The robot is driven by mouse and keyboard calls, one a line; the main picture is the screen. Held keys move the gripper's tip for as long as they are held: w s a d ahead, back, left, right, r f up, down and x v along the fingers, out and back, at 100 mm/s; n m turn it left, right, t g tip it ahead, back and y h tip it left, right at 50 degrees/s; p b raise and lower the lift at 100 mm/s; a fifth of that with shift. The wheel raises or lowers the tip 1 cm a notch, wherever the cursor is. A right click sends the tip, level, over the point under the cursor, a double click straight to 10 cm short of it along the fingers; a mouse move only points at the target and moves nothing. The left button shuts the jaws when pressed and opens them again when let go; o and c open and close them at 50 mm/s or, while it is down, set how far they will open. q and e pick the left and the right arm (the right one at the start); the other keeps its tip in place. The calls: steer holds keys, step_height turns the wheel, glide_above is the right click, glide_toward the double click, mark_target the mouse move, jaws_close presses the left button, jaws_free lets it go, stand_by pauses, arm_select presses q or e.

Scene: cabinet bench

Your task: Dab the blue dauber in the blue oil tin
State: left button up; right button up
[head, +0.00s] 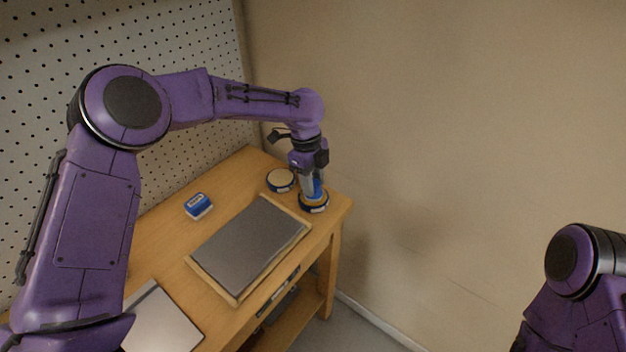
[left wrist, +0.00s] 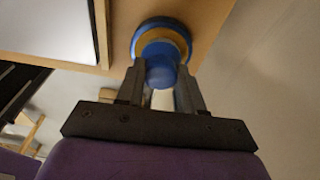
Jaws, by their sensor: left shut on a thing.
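My left gripper (head: 311,186) is shut on the blue dauber (head: 317,189), pointing down at the right end of the bench. The dauber is right over the near round tin (head: 313,203), which has a blue rim and a yellowish top. In the left wrist view the fingers (left wrist: 160,82) hold the blue dauber (left wrist: 161,70), and the blue-rimmed tin (left wrist: 162,27) lies behind its tip. I cannot tell whether the dauber touches the tin's surface. My right gripper is out of view; only part of that arm shows at lower right.
A second round tin (head: 281,179) with a dark rim and cream top stands just behind. A blue and white block (head: 198,205) lies to the left. A dark grey panel on a wooden board (head: 250,244) covers the middle. A pale panel (head: 161,322) lies at lower left.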

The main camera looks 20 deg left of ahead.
arm_select(q)
steer(key=shift+s+f+p, duration=0.1)
steer(key=shift+f+p, duration=0.05)
steer(key=shift+p, duration=0.25)
stand_by(1.4)
step_height(320, 180, up, 7)
steer(key=p, duration=0.8)
steer(key=shift+r, duration=0.2)
steer(key=shift+f, duration=0.1)
